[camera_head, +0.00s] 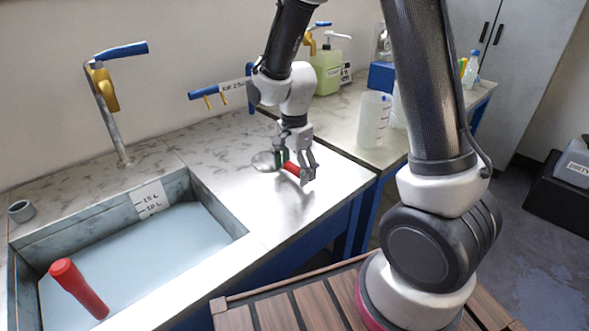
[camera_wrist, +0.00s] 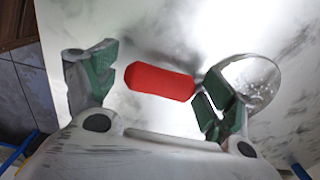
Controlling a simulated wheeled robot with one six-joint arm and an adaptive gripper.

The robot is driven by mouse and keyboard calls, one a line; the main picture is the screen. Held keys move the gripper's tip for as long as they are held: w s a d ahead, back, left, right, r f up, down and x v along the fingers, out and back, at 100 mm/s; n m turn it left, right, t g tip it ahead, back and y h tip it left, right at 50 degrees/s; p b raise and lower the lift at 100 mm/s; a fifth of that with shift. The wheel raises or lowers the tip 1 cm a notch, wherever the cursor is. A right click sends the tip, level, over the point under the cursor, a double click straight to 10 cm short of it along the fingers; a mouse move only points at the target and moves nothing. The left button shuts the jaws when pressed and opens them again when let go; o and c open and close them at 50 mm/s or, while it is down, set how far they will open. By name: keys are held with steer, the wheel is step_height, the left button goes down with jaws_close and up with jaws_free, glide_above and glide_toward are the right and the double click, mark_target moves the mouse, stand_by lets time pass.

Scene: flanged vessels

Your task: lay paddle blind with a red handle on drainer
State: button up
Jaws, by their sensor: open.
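A paddle blind with a red handle (camera_head: 291,168) lies on the bare metal drainer (camera_head: 325,185) beside the sink. Its round grey disc (camera_head: 264,161) points left in the head view. In the wrist view the red handle (camera_wrist: 160,82) lies lengthwise between the fingers, and the wet-looking disc (camera_wrist: 256,78) is at right, partly hidden by the right finger. My gripper (camera_head: 297,165) is open right above the handle, its fingers spread toward the handle's two ends. I cannot tell whether a finger touches it.
A sink of water (camera_head: 170,250) at left holds another red handle (camera_head: 78,288) sticking up. A grey ring (camera_head: 21,211) sits on the sink's far-left ledge. A blue-handled tap (camera_head: 112,110) stands behind. Bottles (camera_head: 327,72) and a translucent beaker (camera_head: 374,119) stand on the counter behind.

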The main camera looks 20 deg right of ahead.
step_height(320, 180, up, 12)
steer(key=s+d+r+n+t, duration=0.2)
steer(key=s+d+r+n, duration=0.3)
steer(key=s, duration=0.5)
steer(key=s+d+r+n+t, duration=0.2)
steer(key=s+d+r+n, duration=0.3)
steer(key=s+d+n, duration=0.3)
steer(key=shift+s+d+r+n, duration=0.2)
steer(key=shift+s+d+n, duration=0.1)
steer(key=shift+s, duration=0.65)
